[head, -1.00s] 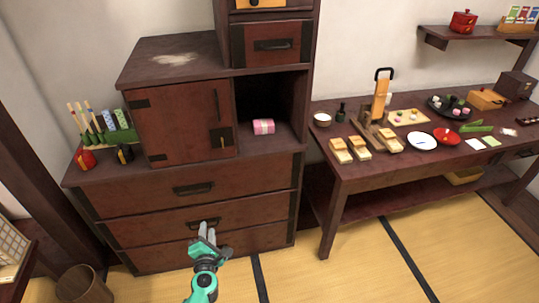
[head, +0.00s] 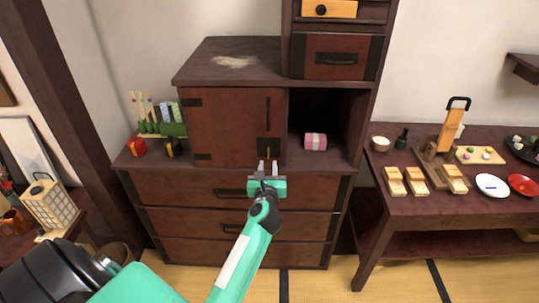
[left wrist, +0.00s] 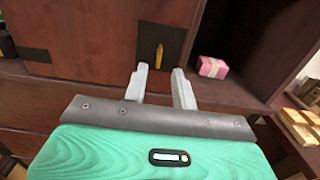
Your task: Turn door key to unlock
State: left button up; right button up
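The cabinet door (head: 218,122) is reddish-brown wood with black corner fittings and stands shut on the left of the chest's upper part. The small brass key (head: 268,152) sits upright in the black lock plate at the door's lower right; the key also shows in the left wrist view (left wrist: 158,56). My left gripper (head: 268,166) is open and empty, just below and in front of the key, with its two fingers apart. In the left wrist view the fingertips (left wrist: 160,70) point toward the lock plate (left wrist: 160,45) and do not touch the key. My right gripper is not in view.
A pink wrapped box (head: 316,141) lies in the open niche right of the door. A green rack (head: 172,130) with sticks stands at the chest's left end. A low table (head: 400,208) with food items is at the right. A lantern (head: 50,205) stands at the left.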

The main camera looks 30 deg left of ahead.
pick_arm(q)
jog(key=x, duration=0.6)
jog(key=shift+a, duration=0.1)
grip_shut()
